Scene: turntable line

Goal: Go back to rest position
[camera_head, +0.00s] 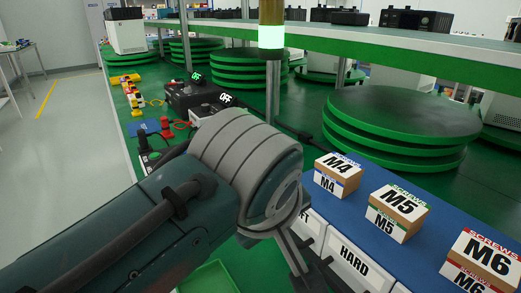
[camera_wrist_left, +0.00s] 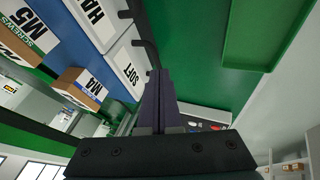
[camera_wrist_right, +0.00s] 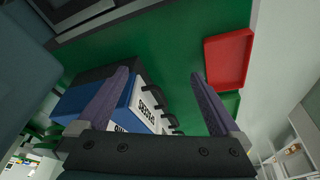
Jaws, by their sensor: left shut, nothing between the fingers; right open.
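My left arm crosses the lower left of the head view, with part of its left gripper (camera_head: 300,262) showing beside the white bins. In the left wrist view the two dark fingers of this gripper (camera_wrist_left: 158,78) are together, with nothing between them. They point toward the green surface near the bin marked SOFT (camera_wrist_left: 130,70). My right gripper (camera_wrist_right: 158,80) shows only in the right wrist view. Its purple-grey fingers are spread wide and empty, over the green surface near a row of labelled white bins (camera_wrist_right: 146,105).
Screw boxes M4 (camera_head: 338,175), M5 (camera_head: 397,211) and M6 (camera_head: 482,258) stand on the blue top (camera_head: 352,212) above the bin marked HARD (camera_head: 352,266). Stacked green turntables (camera_head: 392,120) stand behind. A red tray (camera_wrist_right: 228,60) and a green tray (camera_head: 208,279) lie nearby.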

